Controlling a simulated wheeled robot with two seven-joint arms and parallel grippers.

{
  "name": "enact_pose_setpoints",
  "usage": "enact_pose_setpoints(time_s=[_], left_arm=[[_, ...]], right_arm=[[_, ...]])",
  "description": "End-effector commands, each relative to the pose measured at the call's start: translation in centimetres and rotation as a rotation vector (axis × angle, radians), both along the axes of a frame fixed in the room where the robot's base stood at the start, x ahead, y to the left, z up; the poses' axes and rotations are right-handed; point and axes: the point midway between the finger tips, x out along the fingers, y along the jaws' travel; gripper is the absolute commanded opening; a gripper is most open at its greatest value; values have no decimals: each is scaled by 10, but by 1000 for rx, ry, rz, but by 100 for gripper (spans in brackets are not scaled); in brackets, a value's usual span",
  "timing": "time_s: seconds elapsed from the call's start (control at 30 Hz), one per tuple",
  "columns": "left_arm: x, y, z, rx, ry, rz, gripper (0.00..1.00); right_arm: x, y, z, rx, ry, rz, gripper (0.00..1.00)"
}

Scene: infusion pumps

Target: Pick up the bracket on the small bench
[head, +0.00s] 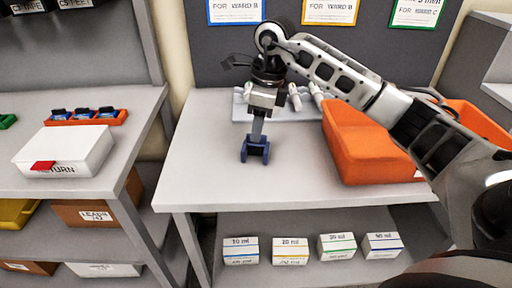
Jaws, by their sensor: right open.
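The dark blue bracket (255,151) stands on the pale top of the small bench (200,180), left of the middle. My right gripper (257,136) comes in from the right and points down right over the bracket, its fingers at the bracket's upper part. The right gripper is open; the picture is too small to show whether its fingers touch the bracket. My left gripper is not in view.
An orange bin (360,145) stands right of the bracket under my right arm. A pale tray (240,112) with white items lies behind the gripper. Several small boxes (290,251) sit on the lower shelf. A white return box (65,150) is on the left bench.

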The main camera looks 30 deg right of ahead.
Motion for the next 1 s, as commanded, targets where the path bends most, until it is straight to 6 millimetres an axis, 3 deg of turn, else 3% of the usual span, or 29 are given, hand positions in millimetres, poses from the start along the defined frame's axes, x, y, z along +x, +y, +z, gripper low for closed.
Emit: enact_pose_setpoints(time_s=[0.4,0.67,0.83,1.0], left_arm=[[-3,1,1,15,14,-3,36],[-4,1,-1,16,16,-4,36],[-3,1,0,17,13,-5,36],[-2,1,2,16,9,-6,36]], right_arm=[[1,7,-49,1,1,0,42],[2,7,-53,1,-1,0,42],[2,7,-52,1,0,0,0],[2,7,-52,1,-1,0,0]])
